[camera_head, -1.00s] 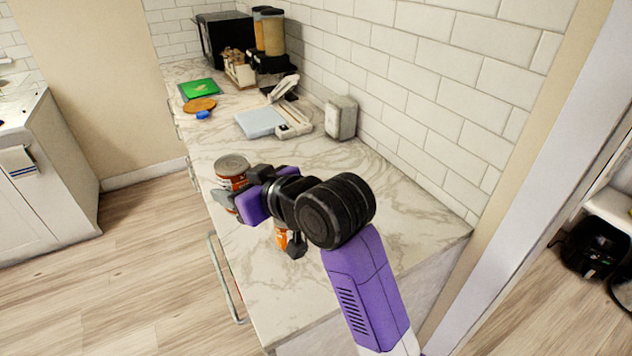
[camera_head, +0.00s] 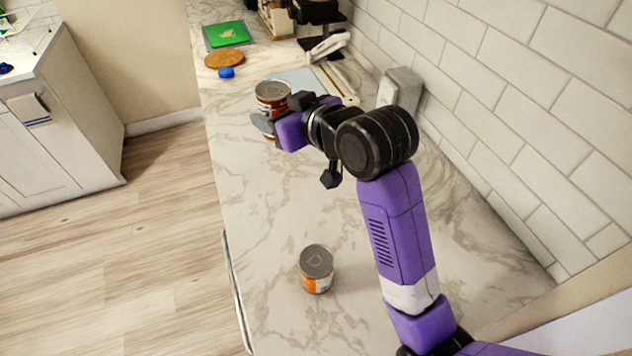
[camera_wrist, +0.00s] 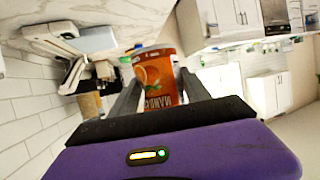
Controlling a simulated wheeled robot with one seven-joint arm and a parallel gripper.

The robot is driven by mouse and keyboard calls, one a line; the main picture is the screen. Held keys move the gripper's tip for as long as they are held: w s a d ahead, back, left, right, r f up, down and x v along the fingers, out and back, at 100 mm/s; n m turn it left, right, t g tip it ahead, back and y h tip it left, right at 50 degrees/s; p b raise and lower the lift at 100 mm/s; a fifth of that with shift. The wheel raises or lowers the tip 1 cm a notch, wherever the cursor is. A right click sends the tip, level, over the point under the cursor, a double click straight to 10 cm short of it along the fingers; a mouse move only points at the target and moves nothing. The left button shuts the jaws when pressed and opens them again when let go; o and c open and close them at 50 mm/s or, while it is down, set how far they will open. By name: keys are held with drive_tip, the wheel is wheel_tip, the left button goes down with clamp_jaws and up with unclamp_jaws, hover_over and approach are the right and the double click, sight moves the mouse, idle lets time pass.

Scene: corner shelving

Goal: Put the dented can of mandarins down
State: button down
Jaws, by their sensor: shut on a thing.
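My gripper (camera_head: 276,120) is shut on an orange can of mandarins (camera_head: 271,98) with a grey metal top. The wrist view shows its label, with an orange fruit and partly readable lettering, on the held can (camera_wrist: 157,78) between the two fingers. In the head view the can is about upright over the far left part of the marble counter (camera_head: 262,200). Its lower part is partly hidden by a finger, and I cannot tell whether it touches the counter. No dent is clear to see.
A second, similar orange can (camera_head: 316,272) stands on the near counter. Beyond my gripper are a blue cutting board, a wooden round (camera_head: 224,59), a small blue item (camera_head: 226,72) and a green item (camera_head: 227,34). A grey box (camera_head: 400,90) stands by the tiled wall. The middle counter is clear.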

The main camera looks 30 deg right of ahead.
wheel_tip(320, 180, down, 20)
drive_tip(key=shift+r+p, duration=0.25)
drive_tip(key=shift+p, duration=0.15)
drive_tip(key=shift+f, duration=0.1)
drive_tip(key=c, duration=0.5)
unclamp_jaws()
drive_tip(key=shift+f, duration=0.1)
drive_tip(key=shift+r, duration=0.25)
drive_tip(key=shift+s, duration=0.4)
drive_tip(key=b+v, duration=0.2)
drive_tip(key=v, duration=0.8)
drive_tip(key=shift+s+d+r, duration=0.1)
drive_tip(key=shift+s+r, duration=0.2)
drive_tip(key=shift+s, duration=0.25)
